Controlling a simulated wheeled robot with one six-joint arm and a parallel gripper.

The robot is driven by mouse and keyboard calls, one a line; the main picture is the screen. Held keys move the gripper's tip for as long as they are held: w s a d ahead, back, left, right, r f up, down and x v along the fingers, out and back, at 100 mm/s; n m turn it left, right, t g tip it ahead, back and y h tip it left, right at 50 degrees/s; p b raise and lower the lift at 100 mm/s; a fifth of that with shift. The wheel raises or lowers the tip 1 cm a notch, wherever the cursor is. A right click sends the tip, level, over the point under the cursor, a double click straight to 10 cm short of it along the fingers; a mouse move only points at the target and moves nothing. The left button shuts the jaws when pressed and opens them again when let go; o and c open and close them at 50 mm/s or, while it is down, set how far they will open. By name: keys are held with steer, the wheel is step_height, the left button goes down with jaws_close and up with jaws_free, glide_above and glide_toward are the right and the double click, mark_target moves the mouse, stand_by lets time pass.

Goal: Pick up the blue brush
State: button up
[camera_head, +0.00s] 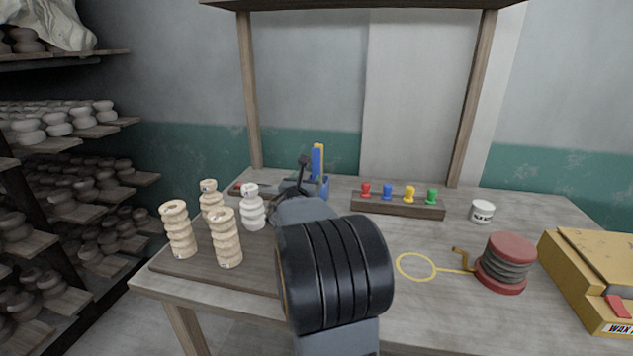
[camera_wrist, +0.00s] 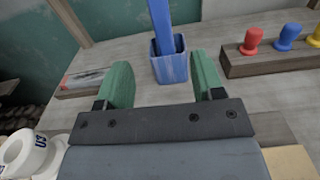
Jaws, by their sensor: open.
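The blue brush (camera_head: 316,160) stands upright in a small blue cup (camera_head: 325,187) near the back of the table. In the head view a strip of yellow shows along its side. In the wrist view the blue brush (camera_wrist: 160,22) rises from the cup (camera_wrist: 171,65) and runs out of the top of the picture. My gripper (camera_wrist: 162,78) is open and empty. Its two green fingers stand apart, and the cup and brush show between and beyond them, apart from both fingers. In the head view my own arm hides part of the cup's surroundings.
A wooden block with several coloured knobs (camera_head: 398,206) stands right of the cup. Pale ribbed clay pieces (camera_head: 178,230) and a white one (camera_head: 252,207) stand at left. A white jar (camera_head: 482,211), red-ended spool (camera_head: 505,262) and yellow box (camera_head: 590,270) are at right.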

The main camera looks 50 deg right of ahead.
mark_target(315, 163)
steer(key=p+x, duration=0.1)
steer(key=x, duration=0.7)
steer(key=shift+d, duration=0.1)
steer(key=shift+p+x, duration=0.65)
steer(key=shift+x, duration=2.05)
steer(key=shift+r, duration=0.15)
steer(key=shift+c, duration=0.2)
jaws_close()
